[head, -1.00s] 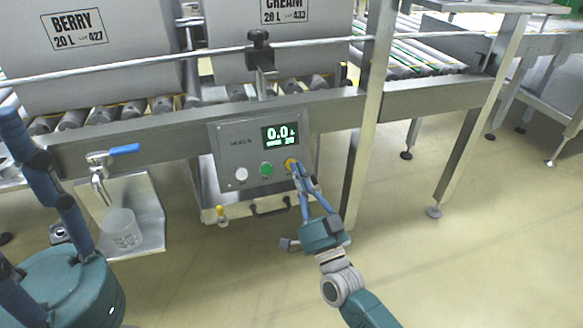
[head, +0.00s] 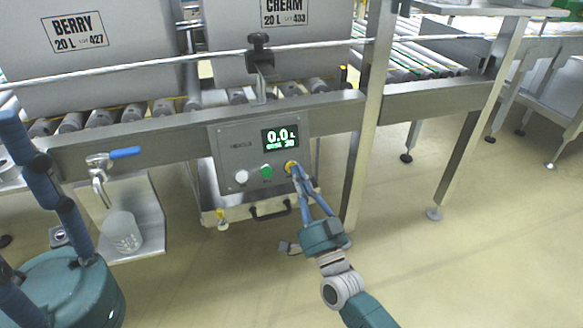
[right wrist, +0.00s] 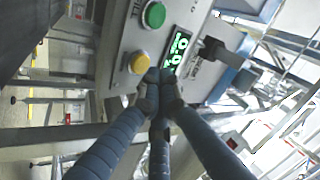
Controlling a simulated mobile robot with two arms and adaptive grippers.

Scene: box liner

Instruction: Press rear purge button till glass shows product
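The grey control panel (head: 232,150) hangs on the conveyor frame with a white button (head: 242,177), a green button (head: 266,171) and a yellow button (head: 291,166). Its display (head: 280,138) reads 0.0. My right gripper (head: 297,173) has its fingers together, with the tips at the yellow button; in the right wrist view the tips (right wrist: 158,84) lie beside the yellow button (right wrist: 139,62), and contact is unclear. The glass (head: 122,232) stands under the blue-handled tap (head: 100,178); its contents are unclear. My left gripper (head: 42,190) has spread fingers, partly out of view.
A berry box (head: 95,80) and a cream box (head: 275,60) stand on the rollers above the panel. A clamp (head: 259,55) sits on the rail. A steel post (head: 365,130) rises right of the panel. The floor (head: 400,240) at right is clear.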

